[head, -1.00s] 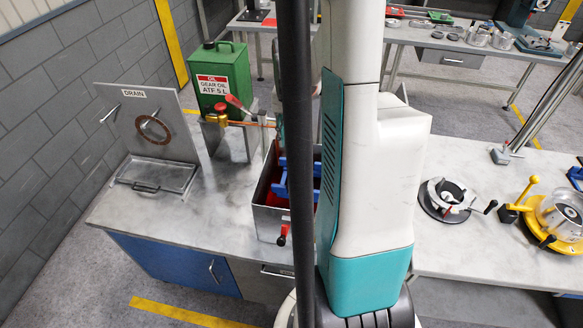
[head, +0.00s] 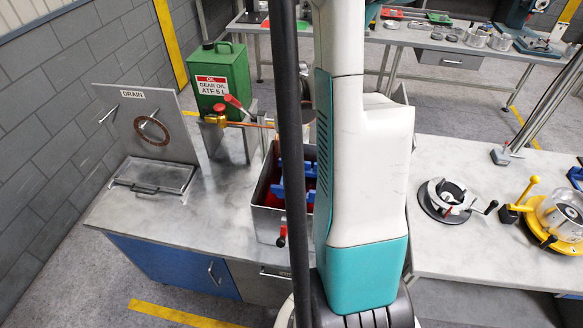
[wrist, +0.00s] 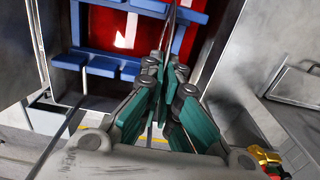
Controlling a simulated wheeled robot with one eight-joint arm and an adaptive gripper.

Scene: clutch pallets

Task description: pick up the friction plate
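My gripper (wrist: 166,72) shows in the wrist view with its teal-padded fingers close together. A thin reddish-grey strip (wrist: 173,14) stands between and beyond the fingertips; it looks like a friction plate seen edge-on, held by them. Its face is not visible. Below is a metal bath (wrist: 42,40) with red liquid (wrist: 120,25) and a blue rack (wrist: 103,66). In the head view my arm hides the gripper and part of the bath (head: 268,226). A brown ring-shaped plate (head: 152,130) hangs on the upright DRAIN panel (head: 128,110).
A green gear oil can (head: 222,75) and a brass-and-red valve fitting (head: 216,118) stand behind the bath. A drain tray (head: 153,178) lies at left. A round black-and-silver fixture (head: 446,200) and a yellow-handled housing (head: 560,215) are at right. The left bench front is clear.

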